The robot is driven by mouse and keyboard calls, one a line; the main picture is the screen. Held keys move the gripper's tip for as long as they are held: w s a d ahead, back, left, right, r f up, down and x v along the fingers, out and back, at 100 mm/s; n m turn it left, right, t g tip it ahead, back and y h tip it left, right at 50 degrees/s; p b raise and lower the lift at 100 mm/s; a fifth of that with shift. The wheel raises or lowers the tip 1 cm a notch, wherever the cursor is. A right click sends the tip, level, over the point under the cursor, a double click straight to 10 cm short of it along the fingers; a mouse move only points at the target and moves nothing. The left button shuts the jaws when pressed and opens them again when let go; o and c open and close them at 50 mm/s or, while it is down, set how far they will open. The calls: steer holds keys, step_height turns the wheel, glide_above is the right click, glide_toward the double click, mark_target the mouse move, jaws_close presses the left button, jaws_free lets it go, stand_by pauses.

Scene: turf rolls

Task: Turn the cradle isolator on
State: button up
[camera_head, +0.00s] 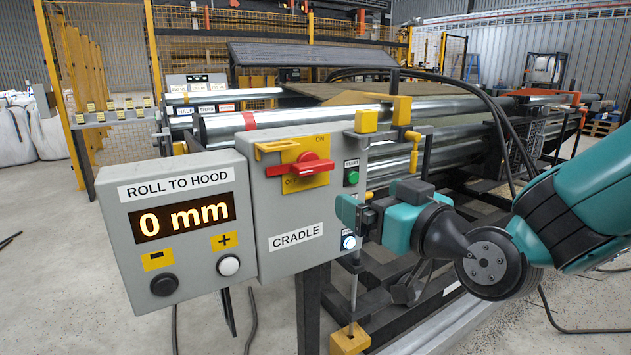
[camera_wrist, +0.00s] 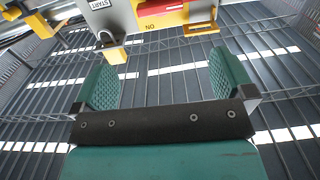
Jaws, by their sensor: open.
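The cradle isolator is a red rotary handle (camera_head: 300,168) on a yellow plate (camera_head: 318,182), on the front of the grey CRADLE box (camera_head: 285,215). The handle lies roughly horizontal. ON is printed at the plate's top, and OFF at its lower left, partly covered by the handle. In the wrist view, part of the red handle (camera_wrist: 170,11) shows upside down at the top edge, with the ON lettering below it. My teal gripper (camera_head: 352,213) is open and empty, right of and below the handle, by the box's right edge. Its two fingers also show in the wrist view (camera_wrist: 158,80), apart from the handle.
A green START button (camera_head: 351,178) and a lit white button (camera_head: 349,242) sit on the box's right side. A yellow bracket (camera_head: 277,147) juts above the plate. The ROLL TO HOOD panel (camera_head: 180,225), reading 0 mm, adjoins on the left. Metal rollers (camera_head: 285,122) lie behind.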

mark_target(318, 169)
steer(key=p+x, duration=0.5)
steer(key=x, duration=1.2)
steer(key=shift+w, duration=0.1)
steer(key=c, duration=0.7)
